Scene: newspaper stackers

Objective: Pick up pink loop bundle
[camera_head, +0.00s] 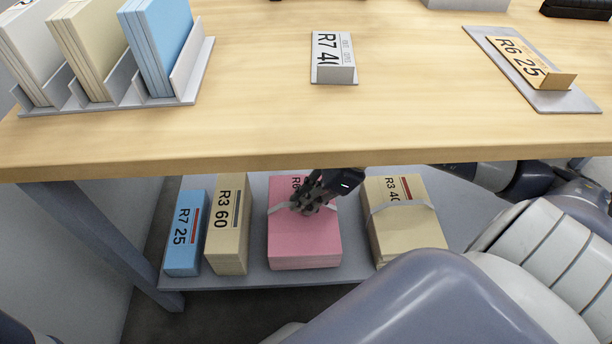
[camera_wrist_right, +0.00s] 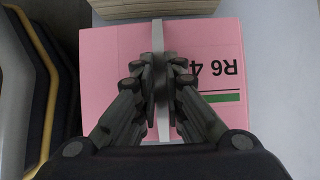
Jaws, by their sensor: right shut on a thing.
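The pink loop bundle (camera_head: 305,240) lies on the lower shelf under the table, with a pale loop band around it. In the right wrist view the pink bundle (camera_wrist_right: 110,60) fills the middle, and its label reads "R6 4" upside down. My right gripper (camera_head: 308,203) is over the top of the bundle. In the right wrist view its fingers (camera_wrist_right: 160,85) are closed together on the upright pale loop (camera_wrist_right: 158,38). The bundle appears to rest on the shelf. My left gripper is not in view.
A tan banded bundle (camera_head: 405,235) stands right of the pink one. A tan stack (camera_head: 228,235) and a blue stack (camera_head: 185,245) stand left. The tabletop edge (camera_head: 300,160) overhangs the shelf (camera_head: 250,280). A rack (camera_head: 190,90) and label cards (camera_head: 333,58) are on the table.

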